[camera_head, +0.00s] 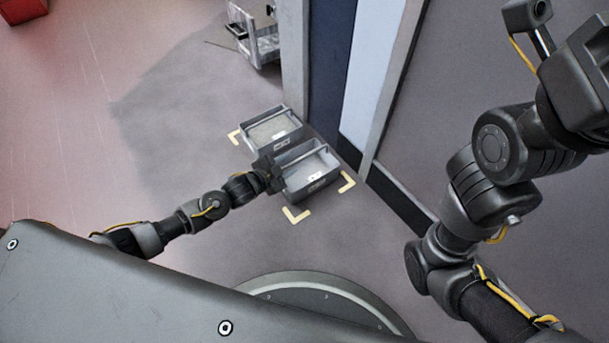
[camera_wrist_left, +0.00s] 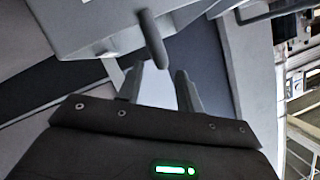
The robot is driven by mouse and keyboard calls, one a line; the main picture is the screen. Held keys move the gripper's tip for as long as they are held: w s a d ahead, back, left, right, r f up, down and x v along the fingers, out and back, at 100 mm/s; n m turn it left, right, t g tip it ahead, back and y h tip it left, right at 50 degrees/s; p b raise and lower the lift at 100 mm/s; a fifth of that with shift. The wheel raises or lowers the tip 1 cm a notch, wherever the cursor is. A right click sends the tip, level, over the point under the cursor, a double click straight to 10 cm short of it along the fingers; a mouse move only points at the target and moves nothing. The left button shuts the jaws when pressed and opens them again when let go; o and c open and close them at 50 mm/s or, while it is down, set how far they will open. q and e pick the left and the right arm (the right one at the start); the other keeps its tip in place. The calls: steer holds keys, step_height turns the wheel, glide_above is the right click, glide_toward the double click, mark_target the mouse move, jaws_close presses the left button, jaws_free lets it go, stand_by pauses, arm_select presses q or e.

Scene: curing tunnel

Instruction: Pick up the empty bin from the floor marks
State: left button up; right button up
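Two grey bins stand side by side on the floor among yellow corner marks (camera_head: 297,215). The near bin (camera_head: 312,183) looks empty, with a pale inside, a small white label and a bar across its top. The far bin (camera_head: 281,140) has a grey, grainy-looking inside; I cannot tell whether it holds something. My left gripper (camera_head: 270,172) is at the left end of the near bin. In the left wrist view the left gripper's fingers (camera_wrist_left: 160,88) are apart, and a rounded grey bar end (camera_wrist_left: 152,40) shows just beyond them, beside a grey bin wall (camera_wrist_left: 105,25). My right gripper's fingers are not seen.
A grey cart (camera_head: 258,38) stands at the back. A wall with dark and pale panels (camera_head: 327,60) rises close behind the bins on the right. A red object (camera_head: 22,10) is at the far left. Open floor (camera_head: 170,120) lies left of the bins.

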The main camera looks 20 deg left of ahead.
mark_target(303, 158)
arm_select(q)
steer(key=shift+w+d, duration=0.1)
steer(key=shift+w, duration=0.05)
steer(key=b+x, duration=0.2)
steer(key=d+b+x, duration=0.1)
steer(key=b+x, duration=0.1)
steer(key=x, duration=0.1)
steer(key=shift+b, duration=0.3)
steer(key=shift+r, duration=0.15)
jaws_close()
